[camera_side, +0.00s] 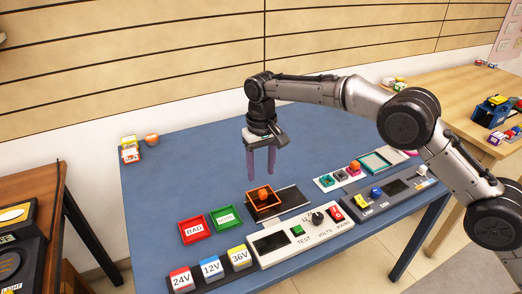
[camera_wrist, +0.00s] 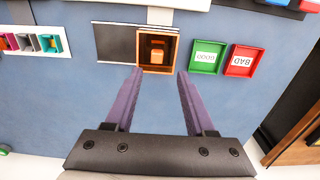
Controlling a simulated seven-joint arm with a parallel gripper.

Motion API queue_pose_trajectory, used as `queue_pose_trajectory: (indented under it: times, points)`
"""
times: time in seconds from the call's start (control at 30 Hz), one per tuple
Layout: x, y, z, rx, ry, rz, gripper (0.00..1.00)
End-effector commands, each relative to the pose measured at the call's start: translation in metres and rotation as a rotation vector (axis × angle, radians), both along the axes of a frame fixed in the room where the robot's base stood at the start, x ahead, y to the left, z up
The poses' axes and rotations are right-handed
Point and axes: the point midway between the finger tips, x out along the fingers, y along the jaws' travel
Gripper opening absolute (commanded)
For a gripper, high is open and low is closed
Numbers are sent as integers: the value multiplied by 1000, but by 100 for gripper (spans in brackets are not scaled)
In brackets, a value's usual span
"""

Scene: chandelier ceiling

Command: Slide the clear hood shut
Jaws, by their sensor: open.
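The orange-framed box (camera_side: 258,213), which looks like the hood, stands at the left end of a flat black plate (camera_side: 294,198) on the blue table. An orange block (camera_side: 264,195) sits inside its frame; whether a clear panel covers it I cannot tell. In the wrist view the box (camera_wrist: 174,66) lies just beyond my fingertips, beside the bare black plate (camera_wrist: 115,44). My gripper (camera_side: 261,176) has two purple fingers, pointing down, open and empty, above and behind the box. In the wrist view my gripper (camera_wrist: 160,72) is spread wide and touches nothing visible.
A red BAD tray (camera_side: 194,230) and green GOOD tray (camera_side: 226,218) lie left of the box. A white test panel (camera_side: 303,238) and voltage blocks (camera_side: 211,267) stand in front. Small coloured parts (camera_side: 340,175) lie right. The table behind is mostly clear.

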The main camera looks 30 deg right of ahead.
Motion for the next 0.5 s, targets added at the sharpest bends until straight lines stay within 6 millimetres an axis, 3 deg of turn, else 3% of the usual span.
queue_pose_trajectory:
  times: [0.2, 0.5]
  points:
    - [0, 1, 42, 2, -3, 0, 55]
    - [-1, 1, 64, 1, 1, 1, 55]
